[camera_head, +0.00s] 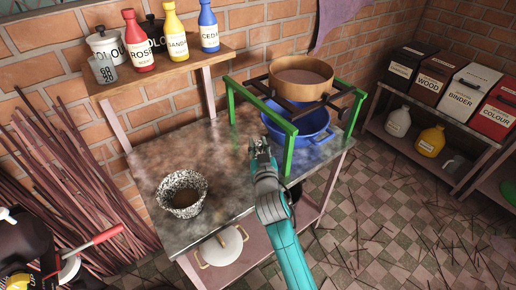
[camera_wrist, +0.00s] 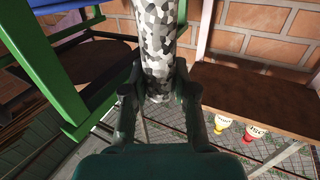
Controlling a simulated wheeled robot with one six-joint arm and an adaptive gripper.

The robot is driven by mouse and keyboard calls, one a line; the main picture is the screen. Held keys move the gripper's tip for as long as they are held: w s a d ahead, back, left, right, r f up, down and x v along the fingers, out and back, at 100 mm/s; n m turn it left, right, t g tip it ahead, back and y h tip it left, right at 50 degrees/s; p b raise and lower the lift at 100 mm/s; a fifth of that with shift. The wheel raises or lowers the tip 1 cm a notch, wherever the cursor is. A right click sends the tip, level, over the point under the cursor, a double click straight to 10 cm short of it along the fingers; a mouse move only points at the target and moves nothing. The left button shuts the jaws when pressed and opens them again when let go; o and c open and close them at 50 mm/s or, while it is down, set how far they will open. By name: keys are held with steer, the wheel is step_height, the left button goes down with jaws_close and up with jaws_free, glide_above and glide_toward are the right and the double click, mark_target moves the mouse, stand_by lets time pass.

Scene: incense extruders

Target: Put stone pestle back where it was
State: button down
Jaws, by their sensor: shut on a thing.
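The stone pestle (camera_wrist: 160,45) is a thick rod speckled black, grey and white. In the wrist view it stands between the fingers of my gripper (camera_wrist: 159,98), which is shut on it. In the head view my gripper (camera_head: 263,160) is above the worktable, left of the green frame, and the pestle is hard to make out there. The matching speckled stone mortar (camera_head: 176,198) stands on the table's front left, with brown matter inside. My gripper is to its right, apart from it.
The grey worktable (camera_head: 225,165) is clear between mortar and frame. The green frame (camera_head: 289,140) stands over a blue basin (camera_head: 310,128), with a wooden sieve (camera_head: 300,78) on top. A wall shelf (camera_head: 165,68) with bottles is at back left. A white lidded pot (camera_head: 222,248) sits below.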

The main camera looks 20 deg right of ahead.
steer(key=shift+f, duration=0.7)
steer(key=c, duration=0.9)
jaws_free()
steer(key=shift+f, duration=0.1)
steer(key=shift+s, duration=0.2)
steer(key=s, duration=0.3)
steer(key=s+a, duration=0.1)
steer(key=s, duration=0.7)
steer(key=shift+s+a, duration=0.25)
steer(key=shift+a, duration=0.15)
